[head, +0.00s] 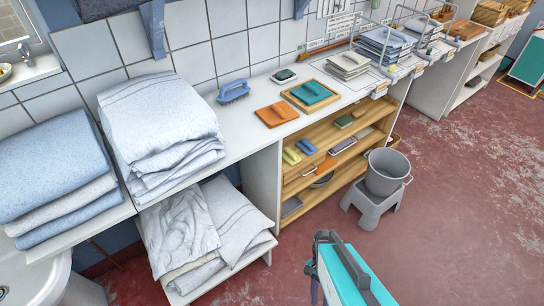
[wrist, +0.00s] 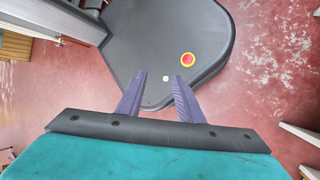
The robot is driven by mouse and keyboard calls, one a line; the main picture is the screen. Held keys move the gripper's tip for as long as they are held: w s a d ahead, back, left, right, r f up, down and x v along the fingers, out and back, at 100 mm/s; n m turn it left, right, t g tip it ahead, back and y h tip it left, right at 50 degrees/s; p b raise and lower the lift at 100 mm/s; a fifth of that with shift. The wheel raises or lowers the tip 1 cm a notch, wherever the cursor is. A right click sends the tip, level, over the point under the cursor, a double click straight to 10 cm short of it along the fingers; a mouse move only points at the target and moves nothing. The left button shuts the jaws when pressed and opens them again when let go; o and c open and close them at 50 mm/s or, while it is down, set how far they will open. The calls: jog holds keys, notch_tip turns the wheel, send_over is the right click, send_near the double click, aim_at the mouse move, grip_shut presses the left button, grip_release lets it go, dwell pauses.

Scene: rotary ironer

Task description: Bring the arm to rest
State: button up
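My gripper (wrist: 161,78) is in the wrist view, with its two purple fingers apart and nothing between them. It points down over the dark top of my own base, which carries a red and yellow button. In the head view, my teal arm shows at the bottom, right of centre, over the red floor. It is clear of the counter and shelves; the fingers are hard to make out there.
A white counter (head: 245,131) runs along the tiled wall, with folded towels (head: 160,125), a blue brush (head: 233,91) and trays on it. Wooden shelves (head: 297,184) sit below. A grey bucket (head: 386,172) stands on a grey stool (head: 371,207). The red floor at right is open.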

jog(key=n, duration=0.3)
jog(key=n+t, duration=0.1)
jog(key=n, duration=0.3)
jog(key=w+f+n, duration=0.1)
jog(key=n, duration=0.2)
jog(key=shift+a+n, duration=0.15)
jog(key=shift+n, duration=0.15)
